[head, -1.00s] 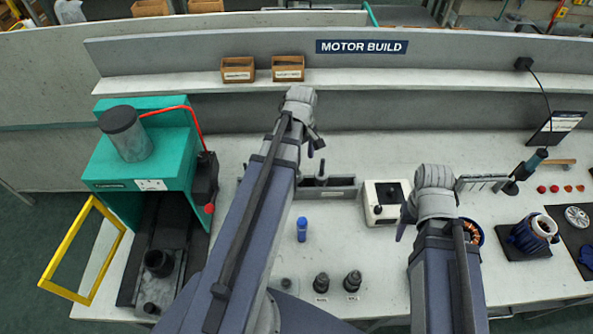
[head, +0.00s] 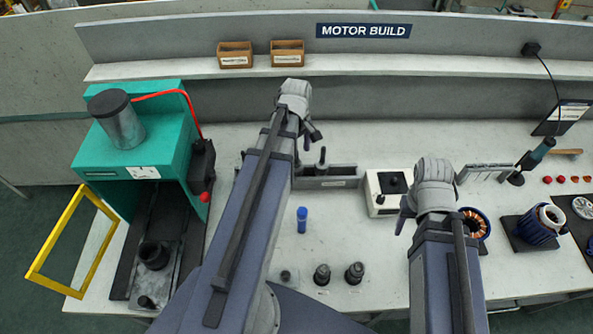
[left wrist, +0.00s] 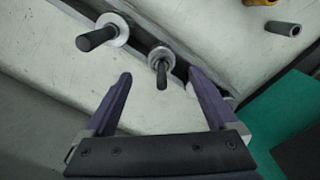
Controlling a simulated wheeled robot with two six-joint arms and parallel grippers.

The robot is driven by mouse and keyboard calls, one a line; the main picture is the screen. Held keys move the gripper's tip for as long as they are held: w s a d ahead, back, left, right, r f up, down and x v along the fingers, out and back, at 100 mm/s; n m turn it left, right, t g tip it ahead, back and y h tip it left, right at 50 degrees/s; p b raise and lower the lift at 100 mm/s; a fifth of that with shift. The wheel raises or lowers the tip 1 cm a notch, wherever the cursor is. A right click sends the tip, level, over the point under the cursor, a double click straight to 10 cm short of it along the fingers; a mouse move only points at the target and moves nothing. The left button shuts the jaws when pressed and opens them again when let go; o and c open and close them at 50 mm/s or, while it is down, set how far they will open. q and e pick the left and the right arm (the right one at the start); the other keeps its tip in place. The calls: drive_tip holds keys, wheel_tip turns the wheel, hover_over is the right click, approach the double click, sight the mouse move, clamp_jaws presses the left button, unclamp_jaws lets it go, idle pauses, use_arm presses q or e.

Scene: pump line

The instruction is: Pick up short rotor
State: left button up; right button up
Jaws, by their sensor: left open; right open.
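A grey rack (head: 338,183) stands on the bench behind my left arm, with a dark upright shaft (head: 322,155) showing above it. In the left wrist view, one dark-shafted rotor (left wrist: 162,66) stands in the rack between and beyond my open left fingertips (left wrist: 160,76). A second rotor (left wrist: 97,38) with a longer-looking dark shaft stands to its left. I cannot tell for sure which is the short rotor. In the head view my left gripper (head: 309,140) is over the rack's left part, which the arm partly hides. My right gripper (head: 402,217) is over the bench, open and empty.
A green press (head: 140,165) with a yellow guard frame (head: 75,245) stands at the left. A white box (head: 388,193) and copper-wound stator (head: 472,224) are near my right gripper.

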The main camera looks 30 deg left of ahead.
sight(296, 161)
use_arm(q)
wheel_tip(296, 161, down, 4)
drive_tip(key=b, duration=0.3)
drive_tip(key=shift+s+f, duration=0.1)
drive_tip(key=shift+f, duration=0.1)
drive_tip(key=shift+r, duration=0.1)
clamp_jaws()
idle(0.4)
